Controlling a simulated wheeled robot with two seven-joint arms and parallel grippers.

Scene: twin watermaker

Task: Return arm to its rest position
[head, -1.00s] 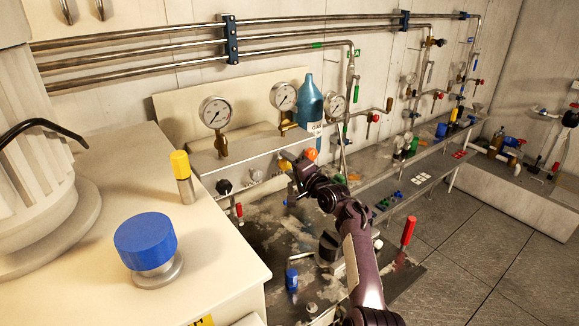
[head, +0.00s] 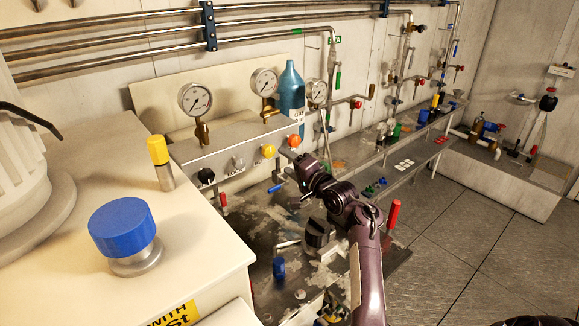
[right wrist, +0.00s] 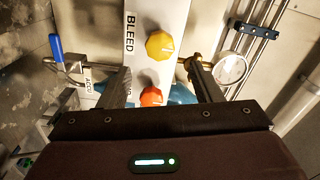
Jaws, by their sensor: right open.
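My right arm reaches in from the bottom of the head view. Its gripper (head: 302,166) is just in front of and below the knob panel (head: 225,146). In the right wrist view the two fingers (right wrist: 160,70) are spread with nothing held. A yellow knob (right wrist: 160,45) and an orange-red knob (right wrist: 151,97) show beyond and between them, and the fingers look clear of both. In the head view the yellow knob (head: 268,151) and the orange-red knob (head: 294,141) are also visible on the panel. My left gripper is not in view.
Below the arm, the worn bench carries a black knob (head: 319,233), a blue-capped fitting (head: 279,268) and a red-handled lever (head: 394,214). A blue-handled valve (head: 277,188) is close left of the gripper. A cream cabinet (head: 190,250) stands at left. Open floor (head: 470,250) lies right.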

